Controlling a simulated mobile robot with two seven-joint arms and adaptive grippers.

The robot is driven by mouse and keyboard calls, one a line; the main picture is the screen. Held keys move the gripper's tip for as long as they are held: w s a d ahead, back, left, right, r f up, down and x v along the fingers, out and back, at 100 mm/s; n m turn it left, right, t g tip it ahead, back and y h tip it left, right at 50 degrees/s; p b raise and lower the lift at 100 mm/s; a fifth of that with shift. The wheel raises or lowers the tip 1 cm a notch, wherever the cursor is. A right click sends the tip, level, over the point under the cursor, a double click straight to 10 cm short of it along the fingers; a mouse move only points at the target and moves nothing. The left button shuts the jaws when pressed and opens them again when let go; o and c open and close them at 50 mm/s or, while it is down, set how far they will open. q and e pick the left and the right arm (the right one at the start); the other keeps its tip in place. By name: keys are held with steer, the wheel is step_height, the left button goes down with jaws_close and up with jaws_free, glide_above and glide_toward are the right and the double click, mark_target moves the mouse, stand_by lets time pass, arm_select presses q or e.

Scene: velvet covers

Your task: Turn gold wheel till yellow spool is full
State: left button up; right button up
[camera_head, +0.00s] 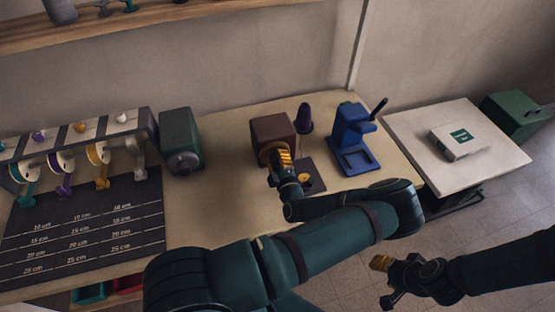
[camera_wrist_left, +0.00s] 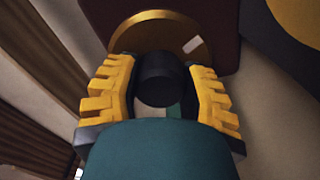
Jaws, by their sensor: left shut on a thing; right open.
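The gold wheel (camera_wrist_left: 150,32) is on the front of a brown box (camera_head: 272,132) on the table. A dark round knob (camera_wrist_left: 160,80) stands out from the wheel. My left gripper (camera_head: 284,160) is shut on this knob, with a yellow finger on either side of it in the left wrist view (camera_wrist_left: 162,92). The gripper hides much of the wheel in the head view. My right gripper (camera_head: 383,280) is open and empty over the floor.
A rack (camera_head: 75,133) with several white reels and coloured cranks stands left, behind a dark length chart (camera_head: 85,232). A green box (camera_head: 180,138), a purple cone (camera_head: 304,118) and a blue press (camera_head: 352,138) stand nearby. A side table (camera_head: 405,122) holds a white box (camera_head: 459,143).

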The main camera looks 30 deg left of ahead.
stand_by(0.5)
arm_select(q)
steer(key=o, duration=1.2)
steer(key=shift+o, duration=0.2)
steer(key=v, duration=1.2)
steer(key=shift+s, duration=0.1)
